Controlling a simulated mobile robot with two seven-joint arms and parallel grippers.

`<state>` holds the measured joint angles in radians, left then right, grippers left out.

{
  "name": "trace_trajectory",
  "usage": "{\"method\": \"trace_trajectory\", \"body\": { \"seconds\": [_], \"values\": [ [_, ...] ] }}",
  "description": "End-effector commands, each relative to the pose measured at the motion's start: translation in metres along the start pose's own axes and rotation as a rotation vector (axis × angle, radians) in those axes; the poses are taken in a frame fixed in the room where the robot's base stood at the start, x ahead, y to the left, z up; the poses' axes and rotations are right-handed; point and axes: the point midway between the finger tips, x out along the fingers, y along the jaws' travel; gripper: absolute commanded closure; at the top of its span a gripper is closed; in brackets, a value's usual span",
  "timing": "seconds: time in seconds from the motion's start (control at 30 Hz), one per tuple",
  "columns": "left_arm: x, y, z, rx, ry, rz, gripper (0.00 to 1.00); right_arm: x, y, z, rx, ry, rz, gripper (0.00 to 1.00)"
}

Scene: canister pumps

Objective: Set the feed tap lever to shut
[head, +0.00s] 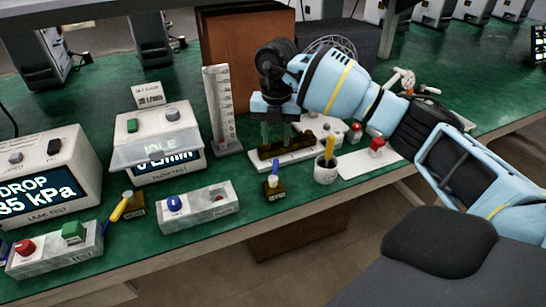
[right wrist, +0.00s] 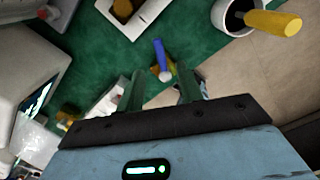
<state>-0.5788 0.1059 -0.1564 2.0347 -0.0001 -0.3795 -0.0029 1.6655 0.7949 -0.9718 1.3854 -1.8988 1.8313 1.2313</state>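Two small brass taps stand along the front of the green bench; I cannot read a label showing which is the feed tap. One tap (head: 274,190) has a blue lever (head: 275,167) pointing up; the other (head: 134,205) has a yellow lever (head: 121,208) slanting down to the left. My right gripper (head: 277,136) points down, behind and above the blue-lever tap, apart from it. In the right wrist view the right gripper (right wrist: 159,74) has its fingers spread, with the blue lever (right wrist: 159,53) seen beyond the gap. Nothing is held. My left gripper is out of view.
A grey switch box with a blue knob (head: 196,206) lies left of the blue-lever tap. A white cup (head: 326,172) with a yellow-handled tool stands right of it. Behind are a tall gauge (head: 221,110) and a flowstat unit (head: 156,145).

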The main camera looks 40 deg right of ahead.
Motion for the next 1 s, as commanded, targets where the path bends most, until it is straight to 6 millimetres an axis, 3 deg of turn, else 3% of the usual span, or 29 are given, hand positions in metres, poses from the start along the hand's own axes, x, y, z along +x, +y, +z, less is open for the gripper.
{"method": "trace_trajectory", "body": {
  "seconds": [0.5,0.93,1.0],
  "values": [
    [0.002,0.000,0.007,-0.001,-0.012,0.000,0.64,0.067,0.000,-0.001,-0.003,0.003,0.000,0.64],
    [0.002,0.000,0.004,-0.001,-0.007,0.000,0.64,0.077,0.001,-0.001,-0.003,0.001,0.002,0.64],
    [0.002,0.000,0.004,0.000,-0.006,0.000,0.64,0.077,0.001,-0.001,-0.003,0.001,0.002,0.72]
  ]
}}
